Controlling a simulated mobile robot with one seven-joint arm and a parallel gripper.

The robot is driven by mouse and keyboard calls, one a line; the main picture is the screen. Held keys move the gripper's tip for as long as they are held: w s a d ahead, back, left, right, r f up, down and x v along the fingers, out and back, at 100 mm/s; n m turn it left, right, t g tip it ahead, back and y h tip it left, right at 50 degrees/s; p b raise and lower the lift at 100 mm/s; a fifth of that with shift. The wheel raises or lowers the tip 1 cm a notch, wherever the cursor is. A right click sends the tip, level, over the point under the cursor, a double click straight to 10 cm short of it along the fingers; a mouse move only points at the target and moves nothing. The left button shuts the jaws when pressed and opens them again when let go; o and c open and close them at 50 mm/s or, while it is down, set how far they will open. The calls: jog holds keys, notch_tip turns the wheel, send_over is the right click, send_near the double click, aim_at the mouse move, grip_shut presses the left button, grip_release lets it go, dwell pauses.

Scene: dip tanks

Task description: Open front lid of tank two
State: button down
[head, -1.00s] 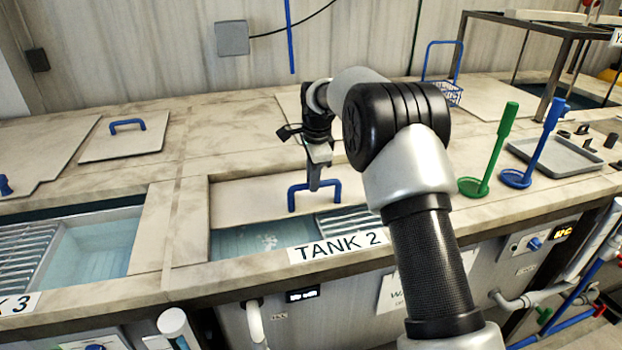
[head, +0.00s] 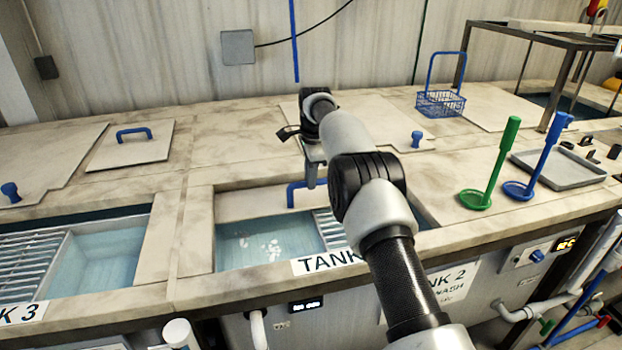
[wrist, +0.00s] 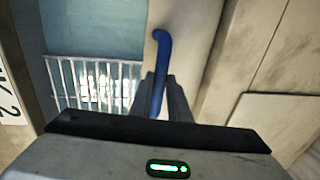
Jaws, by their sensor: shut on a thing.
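Tank two's front lid (head: 250,203) is a pale panel at the back of the tank opening. Water (head: 265,243) and part of a metal rack (head: 330,230) show in front of it. My gripper (head: 312,184) is shut on the lid's blue handle (head: 291,195). My arm hides the handle's right part and much of the lid's right side. In the wrist view the handle (wrist: 160,65) runs between the fingers, with the lid (wrist: 190,35) beside it and a rack holding pale items over the water. The TANK 2 label (head: 325,263) is partly covered by my arm.
Tank three (head: 100,250) stands partly open at left, near a square lid (head: 150,150) with a blue handle. Behind tank two lies a panel with a blue knob (head: 416,139). A blue basket (head: 440,103), green ladle (head: 495,170), blue ladle (head: 540,160) and grey tray (head: 560,172) are at right.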

jog(key=c, duration=1.7)
grip_release()
jog(key=shift+o, duration=0.2)
notch_tip(320, 180, up, 12)
jog(key=s, duration=0.2)
jog(key=shift+s+d, duration=0.15)
jog(key=shift+d, duration=0.15)
jog(key=shift+f, duration=0.15)
